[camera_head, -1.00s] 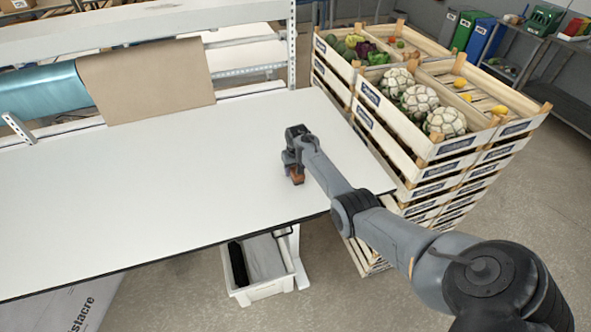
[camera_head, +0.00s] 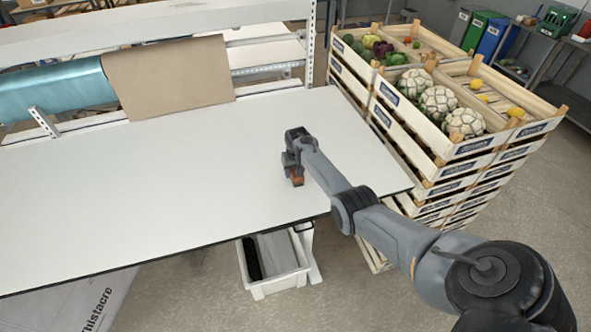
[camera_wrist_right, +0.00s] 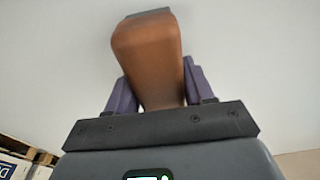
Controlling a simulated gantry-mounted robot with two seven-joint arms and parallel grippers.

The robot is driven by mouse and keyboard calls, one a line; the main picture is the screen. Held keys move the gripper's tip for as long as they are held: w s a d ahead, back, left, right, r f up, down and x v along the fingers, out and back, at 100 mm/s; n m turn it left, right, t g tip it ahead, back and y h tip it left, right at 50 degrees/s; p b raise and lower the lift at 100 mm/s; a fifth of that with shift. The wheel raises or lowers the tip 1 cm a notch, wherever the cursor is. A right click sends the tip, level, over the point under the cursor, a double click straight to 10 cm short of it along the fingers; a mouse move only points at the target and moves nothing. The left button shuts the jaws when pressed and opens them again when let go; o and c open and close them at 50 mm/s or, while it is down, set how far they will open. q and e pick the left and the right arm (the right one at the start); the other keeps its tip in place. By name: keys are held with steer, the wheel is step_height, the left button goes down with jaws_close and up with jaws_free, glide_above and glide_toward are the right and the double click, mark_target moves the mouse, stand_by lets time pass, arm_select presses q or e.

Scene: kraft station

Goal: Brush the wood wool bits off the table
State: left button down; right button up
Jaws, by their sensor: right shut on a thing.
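My right gripper (camera_head: 294,172) is over the right part of the white table (camera_head: 160,190). It is shut on a brush with a brown wooden handle (camera_wrist_right: 148,55). In the head view the brush (camera_head: 298,181) shows only as a small brown patch below the gripper. In the wrist view the handle stands between the two purple fingers of the gripper (camera_wrist_right: 157,88), with a dark part at its far end. The bristles are hidden, and I cannot tell whether they touch the table. No wood wool bits can be made out on the tabletop. My left gripper is not in view.
Stacked wooden crates (camera_head: 440,150) with vegetables stand close to the table's right edge. A white bin (camera_head: 275,285) stands below the front edge. A brown paper sheet (camera_head: 170,75) and a teal roll (camera_head: 55,90) are at the back. The visible tabletop is clear.

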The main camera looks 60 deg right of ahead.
steer(key=r, duration=0.1)
steer(key=r+p, duration=0.2)
steer(key=r, duration=0.1)
steer(key=shift+s+d+r, duration=0.1)
steer(key=shift+s+d, duration=0.1)
steer(key=shift+d, duration=0.15)
step_height(320, 180, up, 3)
steer(key=p, duration=0.3)
steer(key=shift+r+p, duration=0.2)
steer(key=shift+p, duration=0.1)
steer(key=shift+r, duration=0.15)
